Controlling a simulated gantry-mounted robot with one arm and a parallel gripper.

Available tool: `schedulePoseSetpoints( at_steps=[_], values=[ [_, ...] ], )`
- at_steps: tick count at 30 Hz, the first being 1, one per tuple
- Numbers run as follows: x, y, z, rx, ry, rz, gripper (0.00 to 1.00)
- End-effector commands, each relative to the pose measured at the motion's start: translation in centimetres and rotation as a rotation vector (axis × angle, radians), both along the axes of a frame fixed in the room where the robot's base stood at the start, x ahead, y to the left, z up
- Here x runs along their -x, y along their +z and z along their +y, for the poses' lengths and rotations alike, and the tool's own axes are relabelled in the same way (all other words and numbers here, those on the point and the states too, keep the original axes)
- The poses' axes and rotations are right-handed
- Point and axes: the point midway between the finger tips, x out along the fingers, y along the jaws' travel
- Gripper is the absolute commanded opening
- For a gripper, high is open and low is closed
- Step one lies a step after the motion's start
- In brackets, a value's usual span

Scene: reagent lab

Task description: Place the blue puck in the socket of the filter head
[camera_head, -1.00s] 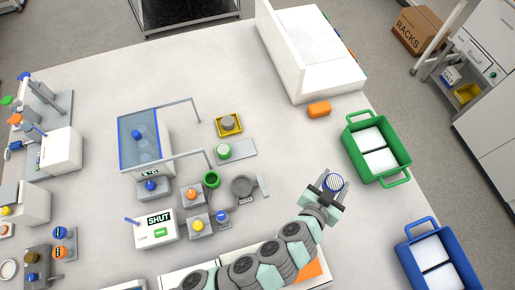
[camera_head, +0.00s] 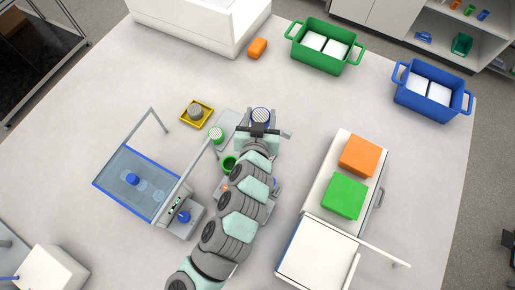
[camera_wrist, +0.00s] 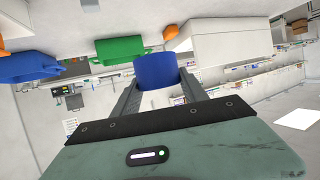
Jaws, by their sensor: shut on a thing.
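The blue puck has a blue side and a white striped top. It shows in the head view (camera_head: 261,114) and as a blue cylinder in the wrist view (camera_wrist: 156,70). My gripper (camera_head: 261,127) is shut on it, with one finger on each side in the wrist view (camera_wrist: 158,90). The puck is upright, its striped top facing up. The filter head is mostly hidden under my gripper and wrist; a grey tab (camera_head: 287,133), apparently its side arm, shows just right of the gripper. Its socket is hidden, and I cannot tell the puck's height above it.
A green cup (camera_head: 229,163) and a green-topped jar (camera_head: 216,134) stand close left of my arm. A yellow tray (camera_head: 184,117) and a blue-rimmed bath (camera_head: 108,176) lie farther left. Orange (camera_head: 360,156) and green (camera_head: 344,195) blocks are right.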

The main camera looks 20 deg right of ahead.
Motion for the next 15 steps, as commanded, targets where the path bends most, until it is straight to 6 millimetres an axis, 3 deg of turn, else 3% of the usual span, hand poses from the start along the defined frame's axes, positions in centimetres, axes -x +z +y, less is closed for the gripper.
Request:
schedulePoseSetpoints(
  at_steps=[1, 3, 15],
  values=[
    [0.0, -1.9, 0.0, -0.001, 0.001, 0.001, 0.08],
    [0.0, -3.7, 0.0, -0.002, 0.001, 0.002, 0.08],
    [0.1, -13.2, 0.1, -0.001, 0.002, 0.008, 0.08]
  ],
)
